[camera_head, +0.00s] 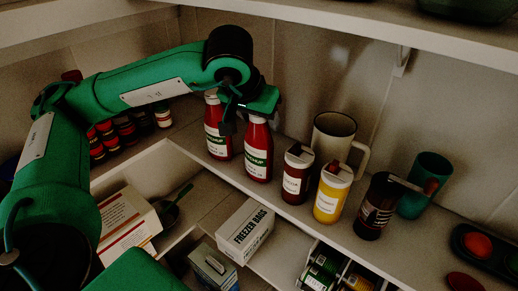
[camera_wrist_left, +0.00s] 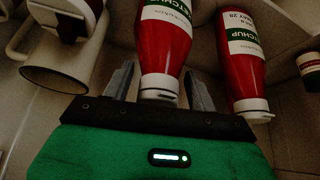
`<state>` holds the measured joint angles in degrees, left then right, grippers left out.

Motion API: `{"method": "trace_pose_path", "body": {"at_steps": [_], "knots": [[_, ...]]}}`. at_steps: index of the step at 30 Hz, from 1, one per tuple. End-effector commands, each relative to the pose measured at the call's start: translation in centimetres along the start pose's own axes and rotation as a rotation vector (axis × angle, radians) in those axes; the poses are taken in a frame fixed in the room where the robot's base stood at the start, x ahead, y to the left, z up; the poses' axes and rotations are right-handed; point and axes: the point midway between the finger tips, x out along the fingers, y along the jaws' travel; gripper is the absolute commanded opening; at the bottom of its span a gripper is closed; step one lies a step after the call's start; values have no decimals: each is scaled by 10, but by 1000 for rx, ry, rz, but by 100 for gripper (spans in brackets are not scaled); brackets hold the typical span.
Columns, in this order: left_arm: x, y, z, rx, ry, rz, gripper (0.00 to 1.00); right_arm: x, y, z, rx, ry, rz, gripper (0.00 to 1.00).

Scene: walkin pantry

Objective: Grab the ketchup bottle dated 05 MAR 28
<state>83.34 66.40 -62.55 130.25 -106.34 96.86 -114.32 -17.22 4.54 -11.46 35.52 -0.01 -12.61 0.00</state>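Two red ketchup bottles with white caps stand upright side by side on the shelf. The right one (camera_head: 258,155) is under my left gripper (camera_head: 252,113); the left one (camera_head: 217,135) is just beside it. In the left wrist view, the nearer bottle (camera_wrist_left: 165,45) has its cap between the open fingers of my left gripper (camera_wrist_left: 160,82), with gaps on both sides. The other bottle (camera_wrist_left: 245,70) is outside the fingers, at the right. Its label shows a date ending in 28; the month is hard to read. The nearer bottle's date is not legible. My right gripper is out of view.
A dark red jar (camera_head: 296,178), a yellow bottle (camera_head: 330,195), a beige mug (camera_head: 335,135), a dark jar (camera_head: 375,208) and a teal cup (camera_head: 425,185) stand right of the bottles. Small jars (camera_head: 125,128) stand left. A freezer bags box (camera_head: 245,232) sits lower.

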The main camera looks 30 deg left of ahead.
Motion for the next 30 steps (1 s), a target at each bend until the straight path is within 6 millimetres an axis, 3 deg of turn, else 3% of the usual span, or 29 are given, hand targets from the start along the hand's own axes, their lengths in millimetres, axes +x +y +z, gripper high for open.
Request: {"method": "trace_pose_path", "body": {"at_steps": [1, 6, 9, 21, 30], "knots": [[0, 0, 0, 0, 0, 0, 48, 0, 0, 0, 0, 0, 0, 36], [0, 0, 0, 0, 0, 0, 15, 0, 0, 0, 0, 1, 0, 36], [0, 0, 0, 0, 0, 0, 0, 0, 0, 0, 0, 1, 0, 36], [-2, 0, -1, 0, 0, 0, 0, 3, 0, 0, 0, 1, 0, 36], [-18, 1, -11, 0, 2, 2, 0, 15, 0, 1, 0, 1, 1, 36]]}}
